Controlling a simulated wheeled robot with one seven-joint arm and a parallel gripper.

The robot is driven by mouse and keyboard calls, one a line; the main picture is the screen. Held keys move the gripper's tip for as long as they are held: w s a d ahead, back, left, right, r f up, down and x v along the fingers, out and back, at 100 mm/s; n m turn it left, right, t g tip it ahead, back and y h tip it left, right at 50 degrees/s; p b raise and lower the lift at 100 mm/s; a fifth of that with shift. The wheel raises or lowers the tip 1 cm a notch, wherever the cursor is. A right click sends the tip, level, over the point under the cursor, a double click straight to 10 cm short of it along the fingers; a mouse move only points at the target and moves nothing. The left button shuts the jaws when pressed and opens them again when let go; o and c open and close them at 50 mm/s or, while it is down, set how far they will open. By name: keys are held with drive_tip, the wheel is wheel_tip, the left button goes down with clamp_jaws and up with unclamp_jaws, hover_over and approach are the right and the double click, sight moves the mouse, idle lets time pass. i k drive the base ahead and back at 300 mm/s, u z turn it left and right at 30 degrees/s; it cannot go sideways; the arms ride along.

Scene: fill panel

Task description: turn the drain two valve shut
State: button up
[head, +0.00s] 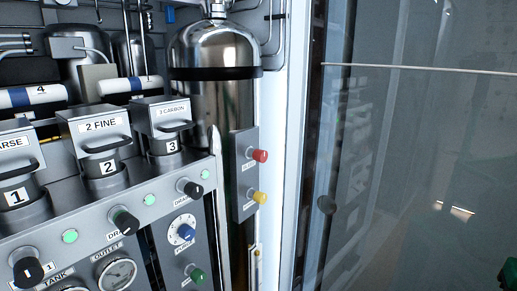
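The front of the filter panel holds a sloping row of three black drain knobs. The middle knob (125,222) sits below the canister marked 2 FINE (101,140), with a label starting "DRA" beside it; the rest of that label is hidden, so its number cannot be read. A lit green lamp (149,199) is up and to its right. Another black knob (28,270) is at lower left and a third (193,190) is under canister 3 CARBON (167,124). The middle knob's turn position is too small to tell. My gripper is not in view.
A blue knob (186,232), a green knob (197,275) and gauges (116,272) sit below the row. A red knob (260,155) and yellow knob (260,197) stick out near the steel tank (215,105). A glass door (420,150) with a dark handle stands at right.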

sight(128, 224)
drive_tip(key=u, duration=1.45)
